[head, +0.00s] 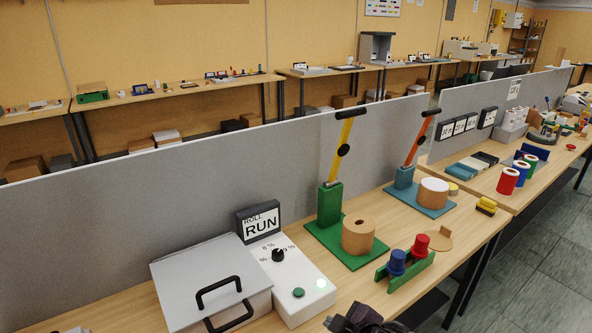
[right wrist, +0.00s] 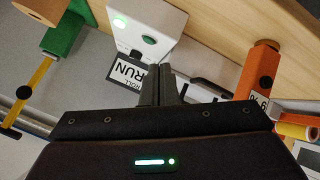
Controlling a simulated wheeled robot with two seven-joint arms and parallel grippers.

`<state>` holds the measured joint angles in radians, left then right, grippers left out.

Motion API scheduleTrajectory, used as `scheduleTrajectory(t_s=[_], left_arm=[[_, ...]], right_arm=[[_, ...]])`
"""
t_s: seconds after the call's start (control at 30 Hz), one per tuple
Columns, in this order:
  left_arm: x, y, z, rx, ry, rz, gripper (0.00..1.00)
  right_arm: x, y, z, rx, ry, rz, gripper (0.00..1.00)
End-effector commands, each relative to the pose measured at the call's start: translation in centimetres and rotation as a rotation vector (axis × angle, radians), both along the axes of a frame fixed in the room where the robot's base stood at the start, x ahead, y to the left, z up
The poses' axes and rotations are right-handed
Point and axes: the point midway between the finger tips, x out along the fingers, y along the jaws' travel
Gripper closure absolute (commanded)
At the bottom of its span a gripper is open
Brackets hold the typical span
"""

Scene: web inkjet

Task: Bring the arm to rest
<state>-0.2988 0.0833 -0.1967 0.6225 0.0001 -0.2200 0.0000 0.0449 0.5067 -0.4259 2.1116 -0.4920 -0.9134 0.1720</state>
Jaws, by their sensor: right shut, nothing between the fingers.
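My right gripper (head: 334,322) shows at the bottom edge of the head view, in front of the white control box (head: 316,293). In the right wrist view its two dark fingers (right wrist: 160,72) are together with nothing between them. The control box (right wrist: 150,22) shows beyond them, with a lit lamp, a green button and a black knob. The sign reading "ROLL RUN" (head: 260,223) stands behind the box. My left gripper is in neither view.
A grey lidded case (head: 195,270) stands left of the box. To the right are a green lever stand (head: 330,205) with a tan roll (head: 358,235), a blue lever stand (head: 404,178), and blue (head: 397,262) and red (head: 420,246) spools on a green holder. A grey partition (head: 120,215) runs behind.

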Motion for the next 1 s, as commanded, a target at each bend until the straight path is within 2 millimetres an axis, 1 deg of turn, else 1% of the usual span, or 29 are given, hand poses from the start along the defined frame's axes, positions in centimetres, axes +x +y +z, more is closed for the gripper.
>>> scheduleTrajectory(t_s=[0.03,0.2,0.4,0.7,0.73,0.8,0.87,1.0], left_arm=[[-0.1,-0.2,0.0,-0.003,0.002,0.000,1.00],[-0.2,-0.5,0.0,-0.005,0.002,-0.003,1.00],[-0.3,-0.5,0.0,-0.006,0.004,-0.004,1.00],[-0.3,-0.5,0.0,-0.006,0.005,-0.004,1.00],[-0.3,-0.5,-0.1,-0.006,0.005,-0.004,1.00],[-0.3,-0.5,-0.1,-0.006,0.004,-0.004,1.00],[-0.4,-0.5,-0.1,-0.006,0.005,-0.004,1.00],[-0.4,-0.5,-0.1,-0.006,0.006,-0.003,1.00]], right_arm=[[-1.5,-0.5,-0.3,0.035,0.049,-0.087,1.00],[-5.7,-4.4,-1.3,0.083,0.218,-0.360,1.00],[-10.4,-8.0,-2.7,0.109,0.398,-0.570,1.00],[-17.6,-11.7,-4.1,0.137,0.647,-0.807,1.00],[-17.9,-11.9,-4.5,0.135,0.663,-0.818,1.00],[-17.1,-11.7,-6.4,0.129,0.661,-0.810,1.00],[-16.7,-11.6,-7.9,0.125,0.665,-0.809,1.00],[-16.1,-11.5,-11.6,0.120,0.675,-0.808,1.00]])
